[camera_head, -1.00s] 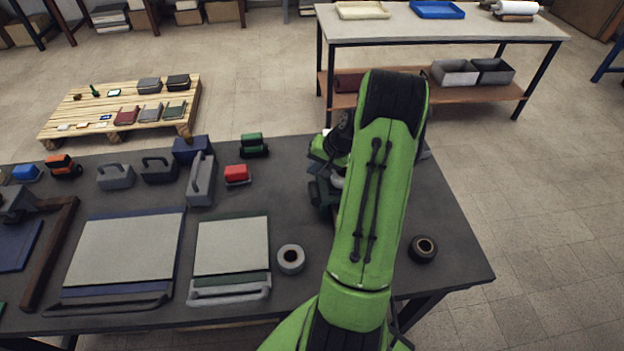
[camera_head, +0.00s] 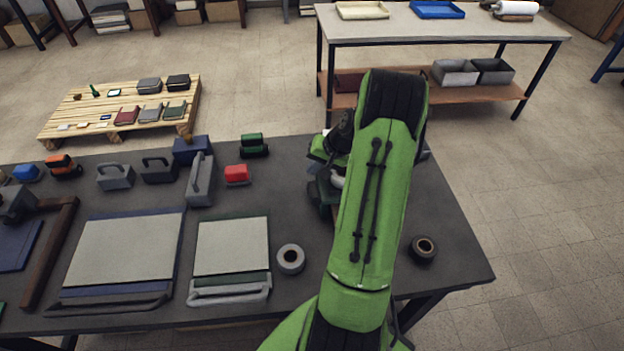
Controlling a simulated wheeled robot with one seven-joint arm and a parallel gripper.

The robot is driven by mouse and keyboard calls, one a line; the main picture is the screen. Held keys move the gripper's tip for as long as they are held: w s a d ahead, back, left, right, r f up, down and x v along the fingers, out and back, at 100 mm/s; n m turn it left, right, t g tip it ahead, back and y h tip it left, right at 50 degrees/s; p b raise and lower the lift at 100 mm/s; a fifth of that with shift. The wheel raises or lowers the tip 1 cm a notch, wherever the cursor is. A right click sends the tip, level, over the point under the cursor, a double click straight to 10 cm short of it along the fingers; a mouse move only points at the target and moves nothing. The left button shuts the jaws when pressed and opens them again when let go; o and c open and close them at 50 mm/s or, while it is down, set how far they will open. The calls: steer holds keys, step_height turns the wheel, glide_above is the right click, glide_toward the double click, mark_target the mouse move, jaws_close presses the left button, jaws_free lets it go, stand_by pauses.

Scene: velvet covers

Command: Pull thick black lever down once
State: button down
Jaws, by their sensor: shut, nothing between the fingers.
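My green arm reaches over the right part of the dark table (camera_head: 440,210) and hides much of what stands behind it. My gripper cannot be made out; it seems to be behind the arm. A dark green and black object (camera_head: 322,188) shows partly at the arm's left edge, with green and black parts above it that may be my own wrist. I cannot pick out a thick black lever with certainty; contact with one is hidden. A long grey handle (camera_head: 201,180) stands farther left on the table.
Two tape rolls lie on the table, one grey (camera_head: 290,259) and one black (camera_head: 424,249). Covers with pale panels (camera_head: 232,246) lie left of the arm. A red block (camera_head: 236,174) and a green block (camera_head: 254,145) stand behind. The table's right end is mostly clear.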

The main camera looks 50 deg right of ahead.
steer(key=shift+f, duration=0.15)
steer(key=shift+s+a+f+b, duration=0.1)
steer(key=shift+s+f+b, duration=0.05)
steer(key=shift+f+b, duration=0.15)
